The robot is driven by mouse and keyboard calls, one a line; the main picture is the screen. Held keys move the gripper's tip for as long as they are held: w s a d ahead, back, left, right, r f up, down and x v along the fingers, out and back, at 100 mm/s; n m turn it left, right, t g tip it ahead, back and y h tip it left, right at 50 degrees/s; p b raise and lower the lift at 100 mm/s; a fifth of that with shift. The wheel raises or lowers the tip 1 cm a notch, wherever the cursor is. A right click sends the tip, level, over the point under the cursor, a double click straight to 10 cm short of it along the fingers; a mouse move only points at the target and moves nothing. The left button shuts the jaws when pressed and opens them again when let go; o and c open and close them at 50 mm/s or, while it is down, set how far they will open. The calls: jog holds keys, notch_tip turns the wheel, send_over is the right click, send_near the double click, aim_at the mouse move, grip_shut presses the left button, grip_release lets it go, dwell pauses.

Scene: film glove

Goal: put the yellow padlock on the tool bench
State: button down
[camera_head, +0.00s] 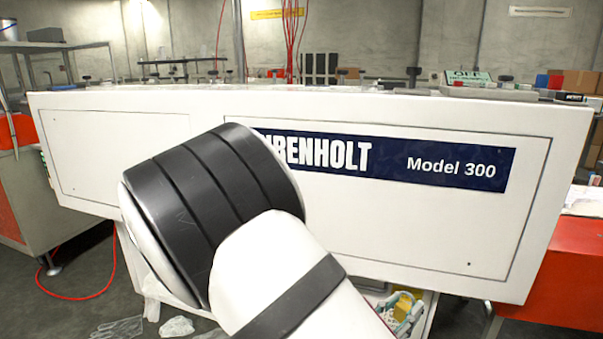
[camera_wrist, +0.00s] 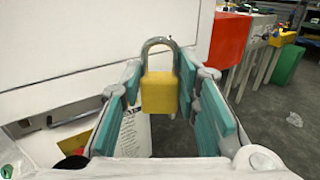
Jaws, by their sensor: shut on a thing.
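In the wrist view, the yellow padlock (camera_wrist: 160,93) with its grey shackle pointing up sits between the teal fingers of my gripper (camera_wrist: 158,90). My gripper is shut on the padlock's sides and holds it upright in front of a white machine panel. I cannot tell for certain which surface is the tool bench.
A large white machine (camera_head: 400,225) labelled Model 300 fills the middle. A metal table (camera_head: 60,170) stands at left and a red cabinet (camera_head: 560,275) at right. A red cable (camera_head: 85,298) and clear plastic scraps (camera_head: 118,327) lie on the floor. The wrist view shows a green bin (camera_wrist: 288,64).

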aim_at(400, 305)
jog(key=r+p, duration=0.2)
jog(key=p, duration=0.1)
jog(key=r+n+t+y+p, duration=0.1)
jog(key=r+p, duration=0.2)
jog(key=w+r+t+y+p, duration=0.1)
jog(key=r+p, duration=0.2)
jog(key=shift+w+d+r+n+p, duration=0.1)
jog(key=shift+n+p, duration=0.2)
jog(key=shift+n, duration=0.1)
notch_tip(400, 305, up, 7)
jog(key=s+n+t+y+p, duration=0.1)
jog(key=n+t+y+p, duration=0.1)
jog(key=p, duration=0.9)
jog(key=shift+s+y, duration=0.3)
jog(key=shift+y, duration=0.2)
